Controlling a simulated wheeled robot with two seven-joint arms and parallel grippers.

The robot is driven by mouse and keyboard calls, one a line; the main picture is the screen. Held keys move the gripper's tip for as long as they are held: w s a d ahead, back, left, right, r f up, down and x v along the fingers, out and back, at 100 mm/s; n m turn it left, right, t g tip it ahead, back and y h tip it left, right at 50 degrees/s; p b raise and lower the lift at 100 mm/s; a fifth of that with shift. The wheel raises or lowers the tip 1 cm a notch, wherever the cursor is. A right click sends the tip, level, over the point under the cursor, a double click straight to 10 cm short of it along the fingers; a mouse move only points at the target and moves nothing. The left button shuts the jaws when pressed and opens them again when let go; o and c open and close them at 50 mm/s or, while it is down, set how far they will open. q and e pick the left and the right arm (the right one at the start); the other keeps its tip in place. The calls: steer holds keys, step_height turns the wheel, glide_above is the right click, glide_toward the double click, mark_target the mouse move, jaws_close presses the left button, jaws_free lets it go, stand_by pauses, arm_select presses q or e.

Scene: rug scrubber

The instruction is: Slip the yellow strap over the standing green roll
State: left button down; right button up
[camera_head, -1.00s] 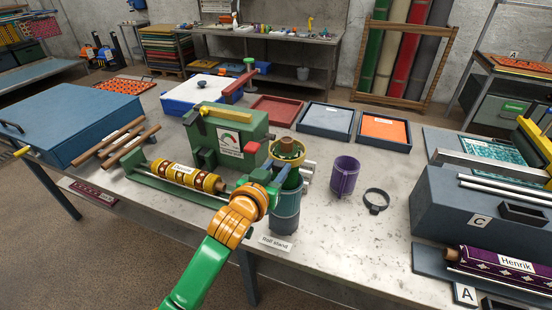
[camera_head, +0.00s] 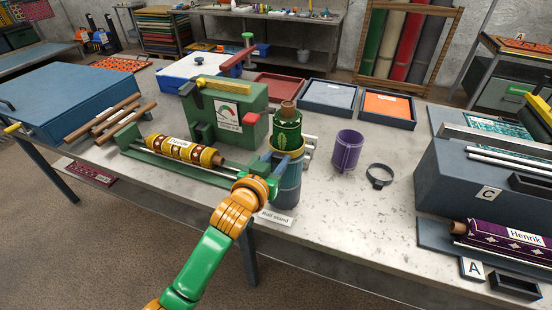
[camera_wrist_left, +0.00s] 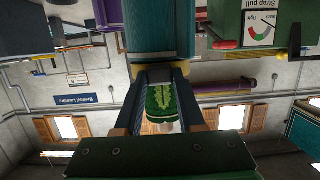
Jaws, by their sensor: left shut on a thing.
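The green roll (camera_head: 288,128) with a leaf pattern stands upright in the teal roll stand (camera_head: 287,190), its brown core end showing on top. The yellow strap (camera_head: 270,156) is a loop around the roll, low down near the stand's rim, with the roll rising well above it. Whether it touches the rim I cannot tell. My left gripper (camera_head: 272,174) is shut on the strap's near side, close against the stand. In the left wrist view the green roll (camera_wrist_left: 161,98) shows between the fingers; the strap is mostly hidden there. My right gripper is not in view.
A green strap-pull machine (camera_head: 228,110) stands behind left, with a strapped roll (camera_head: 182,150) lying before it. A purple cup (camera_head: 347,150) and a dark ring clamp (camera_head: 380,175) are right of the stand.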

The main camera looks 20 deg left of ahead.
arm_select(q)
steer(key=shift+c, duration=2.2)
jaws_free()
steer(key=shift+s, duration=0.1)
steer(key=b+v, duration=0.1)
steer(key=v, duration=0.6)
step_height(320, 180, down, 18)
steer(key=g, duration=0.4)
steer(key=s+a+f+m+g, duration=0.1)
steer(key=s+f+g, duration=0.5)
steer(key=f, duration=1)
steer(key=s+f+g, duration=0.1)
steer(key=s+f, duration=0.3)
steer(key=s, duration=0.5)
steer(key=s+a+f+g, duration=0.1)
steer(key=s+f, duration=0.4)
steer(key=s, duration=0.5)
steer(key=s+f+m+g, duration=0.1)
steer(key=s+f, duration=0.4)
steer(key=s, duration=0.5)
steer(key=shift+s+a+f+g+y, duration=0.2)
steer(key=shift+a+g+y, duration=0.15)
steer(key=shift+g, duration=0.25)
